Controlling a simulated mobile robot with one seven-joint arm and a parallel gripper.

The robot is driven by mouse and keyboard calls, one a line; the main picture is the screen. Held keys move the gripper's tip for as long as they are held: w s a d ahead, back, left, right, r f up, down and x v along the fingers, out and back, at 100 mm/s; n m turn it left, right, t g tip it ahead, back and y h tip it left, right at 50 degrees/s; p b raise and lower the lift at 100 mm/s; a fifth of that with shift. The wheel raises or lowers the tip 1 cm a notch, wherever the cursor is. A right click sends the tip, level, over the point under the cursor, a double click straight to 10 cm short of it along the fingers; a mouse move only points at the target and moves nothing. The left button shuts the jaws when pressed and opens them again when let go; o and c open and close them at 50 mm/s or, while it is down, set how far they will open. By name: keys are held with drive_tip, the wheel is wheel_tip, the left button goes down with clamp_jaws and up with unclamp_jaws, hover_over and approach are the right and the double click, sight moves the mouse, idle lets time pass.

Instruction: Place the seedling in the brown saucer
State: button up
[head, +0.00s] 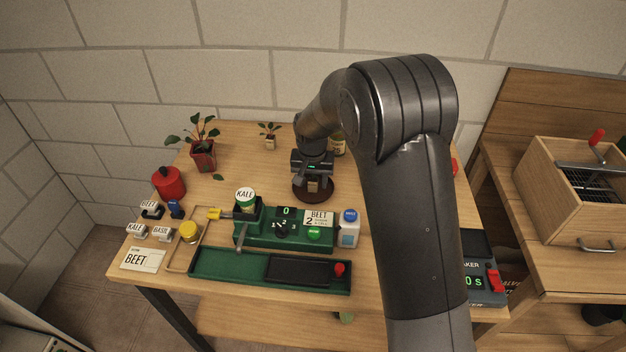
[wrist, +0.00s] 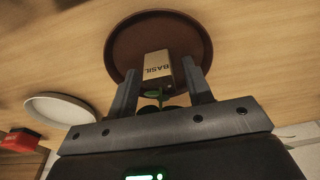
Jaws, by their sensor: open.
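The brown saucer (head: 301,194) lies on the table below my gripper (head: 313,178) in the head view. In the wrist view the saucer (wrist: 193,35) fills the upper middle. The seedling's tan pot, labelled BASIL (wrist: 157,68), is over the saucer and appears to rest in it; its green leaves (wrist: 160,94) show on the gripper side. The two fingers of my gripper (wrist: 164,88) are apart, one on each side of the pot; a gap shows at the left finger, and contact at the right one is unclear. My wrist hides most of the seedling in the head view.
A white saucer (wrist: 60,110) lies beside the brown one in the wrist view. A small potted seedling (head: 269,135) and a red-potted plant (head: 203,158) stand left. A green machine (head: 285,232) stands in front.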

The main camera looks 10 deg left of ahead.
wheel_tip(320, 180, up, 12)
drive_tip(key=s, duration=0.2)
drive_tip(key=shift+r, duration=0.15)
drive_tip(key=s+d+r+t, duration=0.1)
drive_tip(key=s+d+r, duration=0.5)
drive_tip(key=s+d, duration=0.35)
drive_tip(key=s+d+r+t, duration=0.2)
drive_tip(key=s+d+r, duration=0.4)
drive_tip(key=s+d, duration=0.35)
drive_tip(key=s+d+f, duration=0.1)
drive_tip(key=s+d, duration=0.2)
drive_tip(key=s, duration=0.8)
drive_tip(key=shift+s+d+f+t, duration=0.15)
drive_tip(key=shift+d+f+t, duration=0.1)
drive_tip(key=shift+t, duration=0.15)
